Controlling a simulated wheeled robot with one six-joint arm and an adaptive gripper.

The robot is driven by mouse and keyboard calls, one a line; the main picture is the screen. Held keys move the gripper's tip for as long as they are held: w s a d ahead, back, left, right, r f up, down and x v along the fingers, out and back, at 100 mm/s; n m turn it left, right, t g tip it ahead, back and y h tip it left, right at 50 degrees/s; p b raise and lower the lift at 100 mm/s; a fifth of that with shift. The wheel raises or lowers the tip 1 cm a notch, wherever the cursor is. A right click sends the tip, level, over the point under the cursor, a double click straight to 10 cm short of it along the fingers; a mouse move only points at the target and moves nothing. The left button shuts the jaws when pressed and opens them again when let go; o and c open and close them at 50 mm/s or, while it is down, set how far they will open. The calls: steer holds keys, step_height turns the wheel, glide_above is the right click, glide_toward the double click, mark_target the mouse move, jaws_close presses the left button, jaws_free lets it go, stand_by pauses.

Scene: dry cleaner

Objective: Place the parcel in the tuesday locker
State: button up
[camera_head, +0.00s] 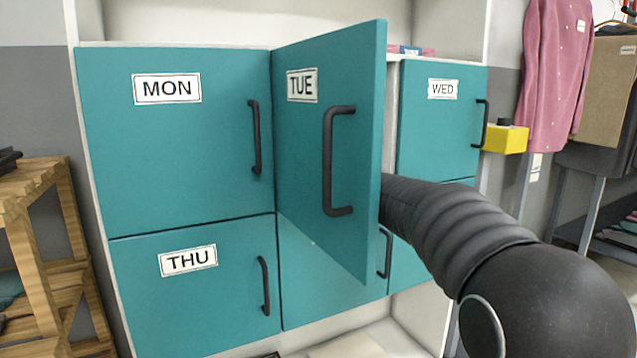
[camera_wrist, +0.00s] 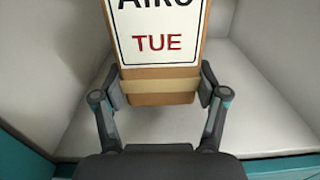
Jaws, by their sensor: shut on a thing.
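The TUE locker door (camera_head: 330,150) is teal with a black handle and stands swung open in the head view. My arm reaches behind this door, so the door hides my gripper and the parcel there. In the wrist view, my gripper (camera_wrist: 160,92) is shut on the parcel (camera_wrist: 160,99), a brown box with a tan band and a white label reading TUE in red. The parcel is inside a white-walled compartment (camera_wrist: 260,95). The compartment floor shows around it. I cannot tell whether the parcel's base touches the floor.
The MON (camera_head: 180,110), THU (camera_head: 200,290) and WED (camera_head: 435,125) locker doors are shut. The open TUE door stands close beside my arm. A wooden rack (camera_head: 40,195) is at the left. A yellow box (camera_head: 505,139) and hanging clothes (camera_head: 552,70) are at the right.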

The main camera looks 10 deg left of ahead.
steer(key=shift+f+b, duration=0.4)
steer(key=shift+f, duration=1.2)
steer(key=shift+f, duration=0.1)
steer(key=o, duration=1.5)
steer(key=b+v, duration=0.1)
steer(key=v, duration=1.1)
steer(key=shift+b, duration=0.4)
